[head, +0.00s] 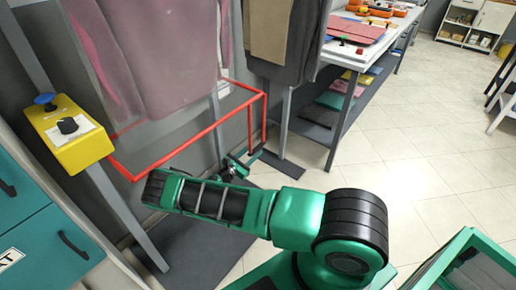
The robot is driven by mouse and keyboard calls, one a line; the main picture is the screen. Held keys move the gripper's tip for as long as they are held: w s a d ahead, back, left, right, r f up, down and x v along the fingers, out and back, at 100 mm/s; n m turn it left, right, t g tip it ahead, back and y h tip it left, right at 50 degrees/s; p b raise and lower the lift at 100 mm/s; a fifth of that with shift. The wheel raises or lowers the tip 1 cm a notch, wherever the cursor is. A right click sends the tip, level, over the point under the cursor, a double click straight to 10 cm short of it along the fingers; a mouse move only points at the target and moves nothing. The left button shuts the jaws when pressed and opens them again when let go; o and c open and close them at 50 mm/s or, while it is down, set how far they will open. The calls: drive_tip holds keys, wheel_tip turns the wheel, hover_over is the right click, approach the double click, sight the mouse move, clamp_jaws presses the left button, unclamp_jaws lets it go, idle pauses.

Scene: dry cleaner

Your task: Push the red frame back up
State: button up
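The red frame (201,133) is a thin tubular rectangle at the left centre of the head view. It juts out roughly level beneath the hanging garments, with one leg bent down at its right end. My gripper (243,160) is just below the frame's right part, at the end of my green arm. Its dark fingers look close to the frame's lower right end; I cannot tell whether they touch it. The fingers are small and partly hidden by my arm, so their opening is unclear.
A yellow control box (70,135) with a blue knob and a dark knob stands left of the frame. Bagged garments (150,50) hang above it. Teal drawers (35,225) are at lower left. A worktable (345,55) stands behind.

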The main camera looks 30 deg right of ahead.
sight(262, 143)
drive_tip(key=shift+x, duration=2.5)
clamp_jaws()
